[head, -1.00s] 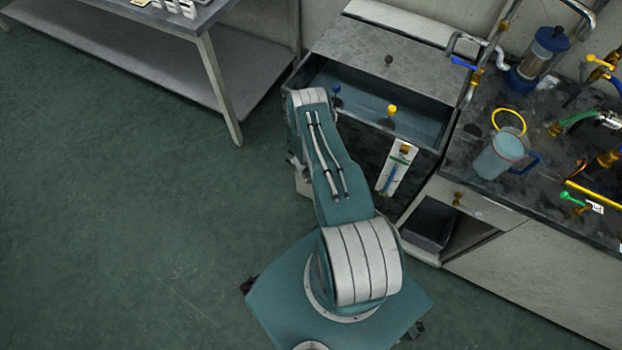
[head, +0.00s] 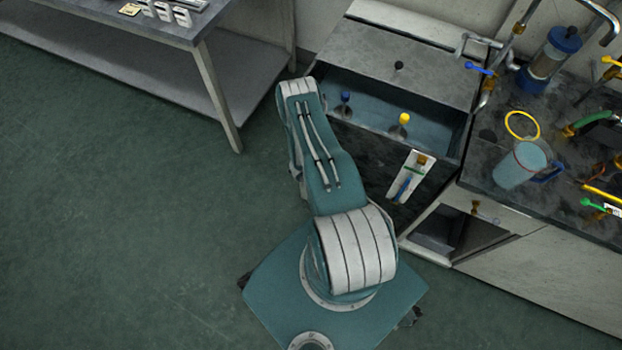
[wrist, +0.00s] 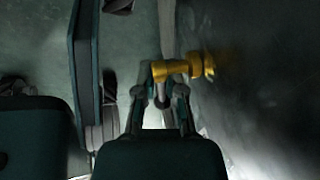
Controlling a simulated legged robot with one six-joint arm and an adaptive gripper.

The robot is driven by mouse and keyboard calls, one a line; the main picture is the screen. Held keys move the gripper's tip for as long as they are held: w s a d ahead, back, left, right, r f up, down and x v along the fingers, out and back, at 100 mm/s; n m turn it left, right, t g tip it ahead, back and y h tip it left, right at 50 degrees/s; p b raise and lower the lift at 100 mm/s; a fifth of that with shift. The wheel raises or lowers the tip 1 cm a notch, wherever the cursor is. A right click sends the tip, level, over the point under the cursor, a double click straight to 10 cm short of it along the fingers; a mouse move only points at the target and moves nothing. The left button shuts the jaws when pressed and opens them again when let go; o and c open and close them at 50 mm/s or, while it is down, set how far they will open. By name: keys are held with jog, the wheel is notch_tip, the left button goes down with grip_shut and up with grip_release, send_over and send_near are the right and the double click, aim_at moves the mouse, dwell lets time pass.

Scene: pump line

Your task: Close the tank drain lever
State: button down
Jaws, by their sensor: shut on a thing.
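In the wrist view a yellow brass drain valve (wrist: 198,66) sticks out from the dark tank wall (wrist: 262,70). My gripper (wrist: 162,82) is at the valve's outer end, its two fingers on either side and its tips at the brass. It is shut on the drain lever, which is mostly hidden between the fingers. In the head view the open tank (head: 385,160) holds bluish water. My arm stands along its left side and hides my gripper and the drain valve.
The bench at right carries a jug (head: 520,165), pipes and valves. A grey table (head: 190,25) stands at upper left. The floor at left is clear.

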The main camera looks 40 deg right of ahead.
dwell(0.3)
jog(key=c, duration=1)
grip_release()
jog(key=v, duration=1.2)
